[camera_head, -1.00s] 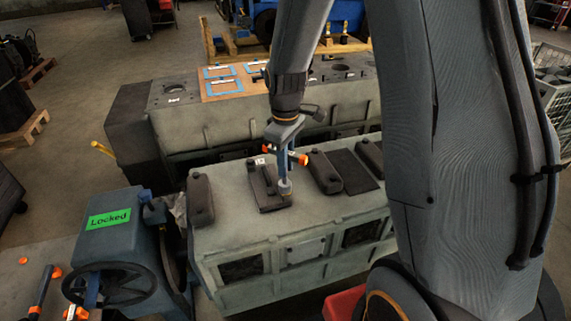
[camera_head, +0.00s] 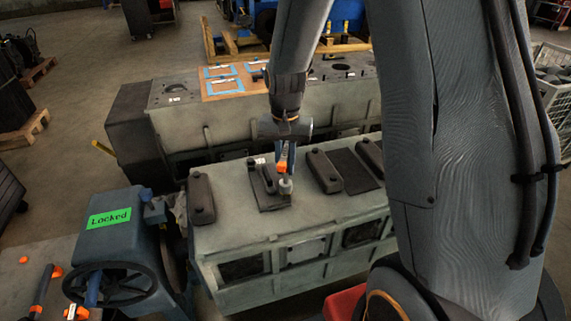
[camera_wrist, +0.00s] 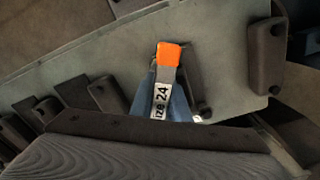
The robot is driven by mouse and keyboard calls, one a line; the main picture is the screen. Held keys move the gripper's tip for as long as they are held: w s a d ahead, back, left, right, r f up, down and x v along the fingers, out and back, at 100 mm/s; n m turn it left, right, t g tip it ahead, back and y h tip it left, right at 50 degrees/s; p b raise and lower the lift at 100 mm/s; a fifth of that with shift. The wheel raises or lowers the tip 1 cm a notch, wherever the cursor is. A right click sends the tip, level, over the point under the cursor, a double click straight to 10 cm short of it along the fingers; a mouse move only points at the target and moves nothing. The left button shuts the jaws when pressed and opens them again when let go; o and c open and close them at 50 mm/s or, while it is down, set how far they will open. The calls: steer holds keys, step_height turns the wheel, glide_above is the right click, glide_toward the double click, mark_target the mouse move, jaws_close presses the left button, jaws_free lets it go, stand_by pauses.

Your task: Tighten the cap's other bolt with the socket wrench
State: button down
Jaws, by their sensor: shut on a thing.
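My gripper (camera_head: 284,152) is shut on the socket wrench and points down over the near engine block. The wrench's orange handle end (camera_head: 282,167) faces the head camera, and its grey socket (camera_head: 286,186) stands upright at the right end of the dark cap (camera_head: 265,184). The socket appears to sit over a bolt there, but the bolt itself is hidden. In the wrist view the wrench (camera_wrist: 166,80) shows its orange end and a "Size 24" label between the blue fingers. The cap shows only partly behind it.
Dark covers (camera_head: 201,198) stand on the block top on both sides of the cap. A blue stand with a handwheel and a green "Locked" sign (camera_head: 109,218) is at the left. A second engine block (camera_head: 230,131) lies behind. The block top in front of the cap is clear.

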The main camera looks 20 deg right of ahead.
steer(key=m, duration=0.3)
steer(key=shift+m, duration=0.3)
